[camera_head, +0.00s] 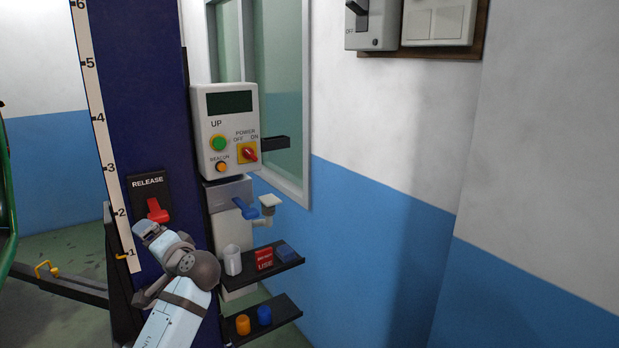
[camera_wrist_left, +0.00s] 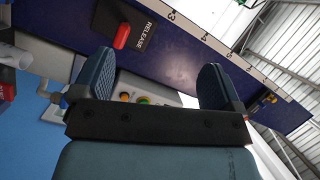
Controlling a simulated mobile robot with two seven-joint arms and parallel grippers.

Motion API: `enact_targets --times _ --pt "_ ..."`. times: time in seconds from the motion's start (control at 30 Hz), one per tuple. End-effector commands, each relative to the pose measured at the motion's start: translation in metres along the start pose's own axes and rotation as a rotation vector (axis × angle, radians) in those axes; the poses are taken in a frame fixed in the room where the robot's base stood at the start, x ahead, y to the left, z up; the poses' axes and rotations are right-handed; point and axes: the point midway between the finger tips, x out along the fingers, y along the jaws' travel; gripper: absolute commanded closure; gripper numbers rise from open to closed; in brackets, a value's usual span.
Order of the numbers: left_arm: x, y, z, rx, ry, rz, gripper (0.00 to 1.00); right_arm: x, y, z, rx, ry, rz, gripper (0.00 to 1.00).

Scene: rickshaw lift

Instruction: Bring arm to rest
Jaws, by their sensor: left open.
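My left arm rises from the bottom of the head view, with its left gripper (camera_head: 152,232) just below the red release lever (camera_head: 157,210) on the blue column (camera_head: 146,90). In the left wrist view the gripper's two dark blue fingers (camera_wrist_left: 157,80) are spread wide apart with nothing held between them. The red lever (camera_wrist_left: 122,36) shows there beyond the left finger, apart from it. The finger tips are hard to make out in the head view. My right gripper does not show.
A control box (camera_head: 227,130) with a green button and red power switch is on the column's right side. A wall and window stand at right.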

Motion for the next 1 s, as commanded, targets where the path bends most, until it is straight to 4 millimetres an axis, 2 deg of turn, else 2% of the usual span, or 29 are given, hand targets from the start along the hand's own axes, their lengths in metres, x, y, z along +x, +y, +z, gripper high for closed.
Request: enact_targets --times 0.03,0.1,0.2,0.3,0.5,0.6,0.8,1.0 --pt "0.034 -0.01 0.014 0.048 -0.055 -0.023 0.08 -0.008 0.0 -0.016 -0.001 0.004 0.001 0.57" --pt "0.072 -0.014 0.036 0.1 -0.12 -0.046 0.08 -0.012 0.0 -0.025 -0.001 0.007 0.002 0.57" --pt "0.117 -0.021 0.065 0.156 -0.199 -0.07 0.08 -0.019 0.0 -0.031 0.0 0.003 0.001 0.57" --pt "0.152 -0.031 0.092 0.2 -0.266 -0.088 0.08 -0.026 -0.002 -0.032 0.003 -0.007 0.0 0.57" --pt "0.21 -0.055 0.145 0.27 -0.386 -0.117 0.08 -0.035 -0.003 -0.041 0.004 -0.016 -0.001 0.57" --pt "0.215 -0.028 0.125 0.193 -0.245 -0.006 0.08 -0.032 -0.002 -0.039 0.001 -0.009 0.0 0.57" --pt "0.216 0.011 0.08 -0.019 0.037 0.21 0.08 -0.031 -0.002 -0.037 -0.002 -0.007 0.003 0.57" --pt "0.198 0.032 0.028 -0.315 0.31 0.41 0.08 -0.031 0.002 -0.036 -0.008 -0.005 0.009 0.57"
